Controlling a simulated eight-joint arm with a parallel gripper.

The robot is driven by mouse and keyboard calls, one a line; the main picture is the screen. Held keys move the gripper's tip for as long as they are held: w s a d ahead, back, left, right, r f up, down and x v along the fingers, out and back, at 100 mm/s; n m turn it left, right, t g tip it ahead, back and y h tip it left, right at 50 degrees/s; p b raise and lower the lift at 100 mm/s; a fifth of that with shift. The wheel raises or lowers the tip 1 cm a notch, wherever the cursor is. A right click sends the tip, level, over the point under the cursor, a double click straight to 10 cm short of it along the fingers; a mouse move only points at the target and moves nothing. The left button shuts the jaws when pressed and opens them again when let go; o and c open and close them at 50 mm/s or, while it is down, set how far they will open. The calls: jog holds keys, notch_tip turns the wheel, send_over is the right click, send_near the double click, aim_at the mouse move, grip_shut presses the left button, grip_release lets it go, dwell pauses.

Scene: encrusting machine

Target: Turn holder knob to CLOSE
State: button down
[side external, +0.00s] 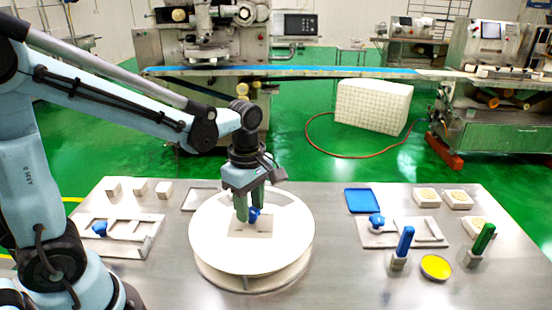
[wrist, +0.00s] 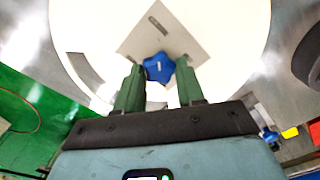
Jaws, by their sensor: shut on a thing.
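The blue holder knob (side external: 254,213) sits on a grey square plate (side external: 262,229) in the middle of the white round disc (side external: 215,245). In the wrist view the knob (wrist: 159,67) is star-shaped with a small light mark on top. My gripper (side external: 252,212) points straight down over the plate, and its green fingers are around the knob. In the wrist view the fingers (wrist: 160,78) stand on either side of the knob. I cannot read any OPEN or CLOSE label in either view.
Other blue knobs sit on metal plates at left (side external: 100,229) and right (side external: 377,222). A blue tray (side external: 363,200), blue handle (side external: 405,240), green handle (side external: 483,238) and yellow dish (side external: 436,267) stand at right. Several small white blocks lie at the back left.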

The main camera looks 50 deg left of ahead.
jog(key=shift+f, duration=0.1)
jog(key=c, duration=0.7)
grip_release()
jog(key=shift+r, duration=0.2)
notch_tip(320, 180, up, 12)
jog(key=shift+f, duration=0.1)
jog(key=s+f+m+t, duration=0.1)
jog(key=f+m+t, duration=0.1)
jog(key=m, duration=0.4)
jog(key=s+f+m+t, duration=0.2)
jog(key=m, duration=0.5)
jog(key=s+f+m+t, duration=0.1)
jog(key=f+m+t, duration=0.1)
jog(key=m, duration=0.4)
jog(key=shift+s+a+f+m+t, duration=0.15)
jog(key=shift+a+f+m+t, duration=0.15)
jog(key=shift+m+t, duration=0.15)
